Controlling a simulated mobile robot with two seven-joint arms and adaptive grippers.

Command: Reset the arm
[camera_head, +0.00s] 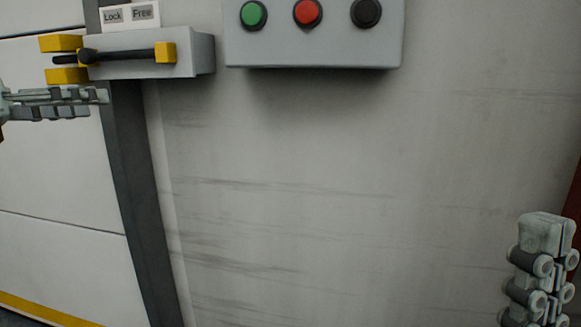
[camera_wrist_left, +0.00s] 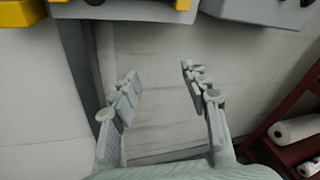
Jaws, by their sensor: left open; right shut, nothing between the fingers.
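My left gripper (camera_head: 104,96) comes in from the left edge in the head view, just below the lock handle. In the left wrist view my left gripper (camera_wrist_left: 160,75) is open, with nothing between its two fingers and the wall beyond them. My right gripper (camera_head: 540,268) is at the lower right of the head view, seen partly, shut and empty in front of the wall.
A lock box with a black lever handle (camera_head: 125,53) and yellow blocks is on the door frame, under Lock and Free labels (camera_head: 129,15). A grey button box (camera_head: 313,52) has green, red and black buttons. A red-brown shelf (camera_wrist_left: 262,133) holds white rolls (camera_wrist_left: 297,130).

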